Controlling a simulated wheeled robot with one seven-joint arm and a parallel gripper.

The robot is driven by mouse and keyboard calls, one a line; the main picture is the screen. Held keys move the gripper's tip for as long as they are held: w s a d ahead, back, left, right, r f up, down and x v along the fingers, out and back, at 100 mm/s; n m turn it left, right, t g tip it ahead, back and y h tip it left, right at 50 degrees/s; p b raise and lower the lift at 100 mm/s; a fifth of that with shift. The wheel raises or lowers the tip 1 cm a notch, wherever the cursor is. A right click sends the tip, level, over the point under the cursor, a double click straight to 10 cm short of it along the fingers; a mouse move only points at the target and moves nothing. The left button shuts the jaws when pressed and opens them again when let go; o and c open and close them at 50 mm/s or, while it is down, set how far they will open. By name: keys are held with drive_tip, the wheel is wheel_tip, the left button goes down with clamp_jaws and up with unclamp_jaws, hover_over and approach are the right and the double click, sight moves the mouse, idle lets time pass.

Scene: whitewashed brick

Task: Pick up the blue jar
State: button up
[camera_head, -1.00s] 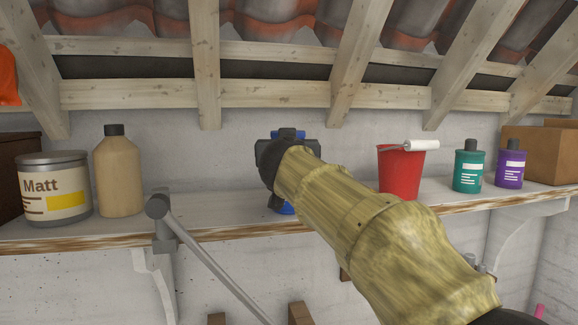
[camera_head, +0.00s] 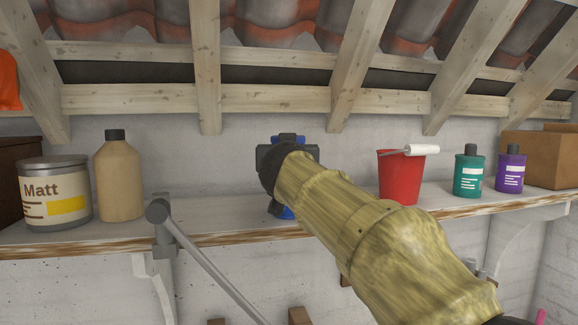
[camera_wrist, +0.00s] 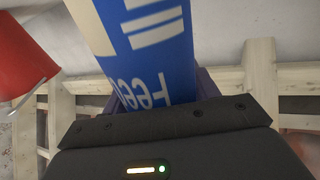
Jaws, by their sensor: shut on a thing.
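The blue jar (camera_wrist: 165,62) fills the upper middle of the wrist view, with white and cream label marks and part of a word on it. In the head view only small parts of the blue jar (camera_head: 288,137) show above and below my gripper (camera_head: 287,156). In the wrist view my gripper (camera_wrist: 158,92) is shut on the jar, with a finger along each side. In the head view my arm hides most of the jar. I cannot tell whether its base touches the shelf (camera_head: 210,222).
Left on the shelf stand a Matt paint tin (camera_head: 53,192) and a tan bottle (camera_head: 119,177). Sloping beams (camera_head: 206,60) hang above.

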wheel_tip(320, 180, up, 10)
drive_tip(key=p, duration=0.3)
idle(0.8)
